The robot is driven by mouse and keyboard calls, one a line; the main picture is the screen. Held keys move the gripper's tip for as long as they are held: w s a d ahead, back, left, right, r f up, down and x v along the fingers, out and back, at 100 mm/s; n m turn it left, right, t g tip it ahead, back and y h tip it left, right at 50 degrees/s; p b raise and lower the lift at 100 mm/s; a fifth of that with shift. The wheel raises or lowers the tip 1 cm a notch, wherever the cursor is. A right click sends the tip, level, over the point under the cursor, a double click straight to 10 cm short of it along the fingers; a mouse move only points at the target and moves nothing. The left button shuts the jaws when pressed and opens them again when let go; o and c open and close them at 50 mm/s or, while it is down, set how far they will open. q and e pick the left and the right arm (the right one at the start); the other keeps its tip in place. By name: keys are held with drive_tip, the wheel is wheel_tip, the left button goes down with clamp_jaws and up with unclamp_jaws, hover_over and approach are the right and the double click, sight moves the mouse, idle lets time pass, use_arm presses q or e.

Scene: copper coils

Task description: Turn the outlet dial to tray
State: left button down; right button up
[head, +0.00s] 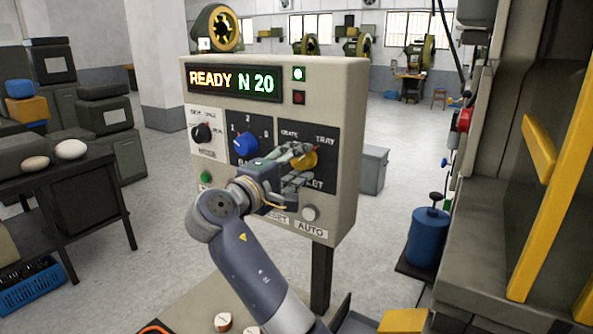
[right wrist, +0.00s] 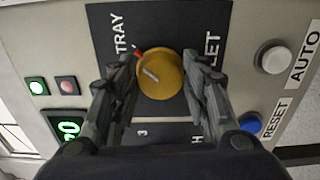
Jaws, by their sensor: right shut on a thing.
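The outlet dial (head: 304,159) is a round yellow knob on a dark plate of the beige control panel (head: 338,120). The word TRAY stands at its upper right and OUTLET, partly covered, below it. My right gripper (head: 297,162) reaches it from the front and hides part of it. In the right wrist view the dial (right wrist: 162,76) sits between the fingertips of the gripper (right wrist: 160,70), which are shut on it. A white line marks its face, and a red mark (right wrist: 138,54) shows at its edge on the TRAY side. My left gripper is not in view.
A blue knob (head: 244,144) and a black mode knob (head: 202,133) are left of the dial. A white AUTO button (head: 310,213) is below it. The display (head: 233,82) reads READY N 20, with a lit green lamp (head: 298,74) beside it.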

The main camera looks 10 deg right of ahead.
drive_tip(key=shift+m, duration=0.3)
idle(0.4)
drive_tip(key=o, duration=1)
